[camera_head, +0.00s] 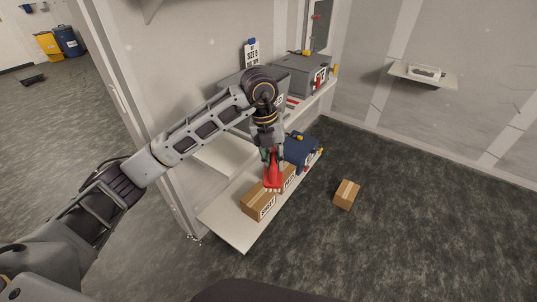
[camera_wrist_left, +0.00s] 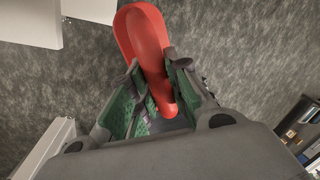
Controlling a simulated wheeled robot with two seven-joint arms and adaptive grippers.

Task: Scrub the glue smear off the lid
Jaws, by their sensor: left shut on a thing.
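My left gripper (camera_head: 271,153) is shut on a red tool (camera_head: 272,177) that looks like a scrubbing brush. The tool hangs down over or in front of the cardboard boxes on the lower shelf; I cannot tell whether it touches them. In the left wrist view the red tool (camera_wrist_left: 147,38) sticks out from between the green-padded fingers of the gripper (camera_wrist_left: 152,98), its broad rounded end outward. I cannot pick out a lid or a glue smear for certain. My right gripper is not in view.
A cardboard box (camera_head: 257,204) and a blue case (camera_head: 299,150) stand on the white lower shelf (camera_head: 226,222). A grey case (camera_head: 299,75) sits on the shelf above. Another cardboard box (camera_head: 346,194) lies on the open floor. A wall shelf (camera_head: 421,77) is at right.

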